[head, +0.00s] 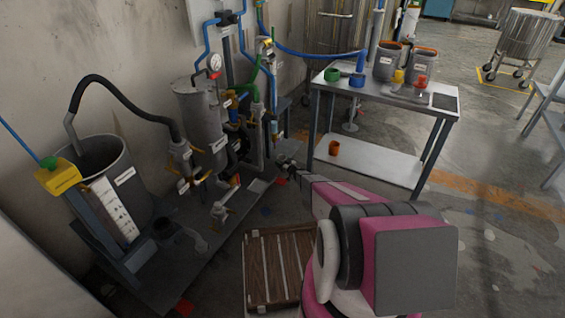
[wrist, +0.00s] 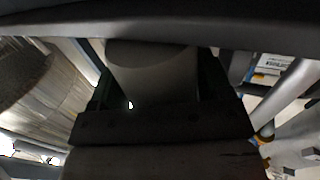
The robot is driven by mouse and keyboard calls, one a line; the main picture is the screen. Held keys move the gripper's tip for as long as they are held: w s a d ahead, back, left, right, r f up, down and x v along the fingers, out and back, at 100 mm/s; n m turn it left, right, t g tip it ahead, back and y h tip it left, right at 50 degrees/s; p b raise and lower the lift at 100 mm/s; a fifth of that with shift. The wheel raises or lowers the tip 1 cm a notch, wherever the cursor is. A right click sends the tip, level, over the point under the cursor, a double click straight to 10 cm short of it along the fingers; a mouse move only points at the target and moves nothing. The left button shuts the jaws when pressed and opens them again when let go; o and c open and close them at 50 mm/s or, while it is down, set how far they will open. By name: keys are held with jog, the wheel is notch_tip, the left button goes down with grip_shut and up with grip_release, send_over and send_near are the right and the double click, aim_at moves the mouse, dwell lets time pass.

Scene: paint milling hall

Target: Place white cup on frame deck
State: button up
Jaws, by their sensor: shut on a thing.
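My gripper (head: 287,163) reaches away from me, at the right end of the pipework skid in the head view. In the wrist view, a pale, rounded thing that looks like the white cup (wrist: 152,72) is between the dark fingers, and the gripper is shut on it. The picture there is dark, and much of the cup is covered. I cannot make out the cup in the head view. The frame deck (head: 238,208) appears to be the low dark platform under the pumps and pipes at left. The gripper looks close to its right end; I cannot tell its height above it.
Pumps, valves and a grey tank (head: 201,112) crowd the deck. A large open drum (head: 125,195) stands at left. A metal table (head: 340,100) with pots stands behind; an orange cup (head: 334,148) is on its lower shelf. A wooden pallet (head: 272,268) lies in front.

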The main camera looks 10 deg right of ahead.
jog(key=o, duration=0.9)
jog(key=shift+r, duration=0.1)
